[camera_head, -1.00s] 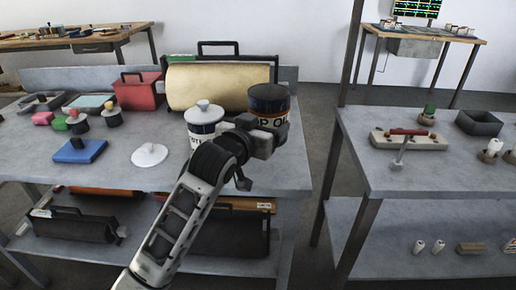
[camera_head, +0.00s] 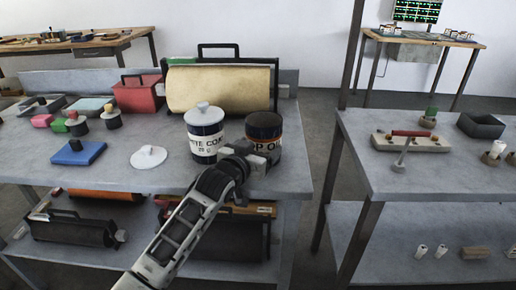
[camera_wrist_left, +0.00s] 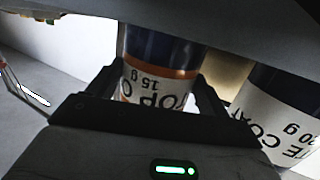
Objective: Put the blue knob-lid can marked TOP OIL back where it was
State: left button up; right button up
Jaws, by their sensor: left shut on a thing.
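The TOP OIL can (camera_head: 264,128) is dark blue with an orange band and a white label. It is upright at the right end of the grey table (camera_head: 120,178), at or just above its top; I cannot tell whether it touches. No knob shows on its dark top. My left gripper (camera_head: 257,160) is shut on it from the front. In the left wrist view the can (camera_wrist_left: 157,70) appears upside down between the fingers, its label partly hidden. My right gripper is not in view.
A WHITE COAT can (camera_head: 206,140) with a white knob lid stands close left of the held can. A round white lid (camera_head: 149,157) and a blue block (camera_head: 78,153) lie further left. A large beige roll (camera_head: 218,88) stands behind. The table's right edge is near.

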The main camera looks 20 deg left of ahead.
pick_arm(q)
jog(key=o, duration=1.3)
jog(key=shift+f, duration=0.1)
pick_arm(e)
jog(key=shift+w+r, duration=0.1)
pick_arm(q)
jog(key=shift+s, duration=0.15)
jog(key=s+a+r, duration=0.1)
jog(key=s+r, duration=0.1)
jog(key=s, duration=0.8)
jog(key=s+d+f+g, duration=0.1)
jog(key=s+d+f, duration=0.1)
jog(key=s+f, duration=0.3)
jog(key=s+d+f+g+h, duration=0.1)
jog(key=s+d+f+g, duration=0.1)
jog(key=s+f, duration=0.4)
jog(key=s+d+f+g+h+p, duration=0.1)
jog(key=s+d+f+g, duration=0.1)
jog(key=s+f, duration=0.4)
jog(key=shift+s+d+m, duration=0.1)
jog(key=shift+s+d, duration=0.2)
jog(key=shift+s, duration=0.4)
jog(key=shift+s+d+m, duration=0.1)
jog(key=shift+s+d, duration=0.15)
jog(key=shift+s, duration=0.45)
jog(key=shift+s+d+m, duration=0.1)
jog(key=shift+s+d, duration=0.2)
jog(key=shift+s, duration=0.4)
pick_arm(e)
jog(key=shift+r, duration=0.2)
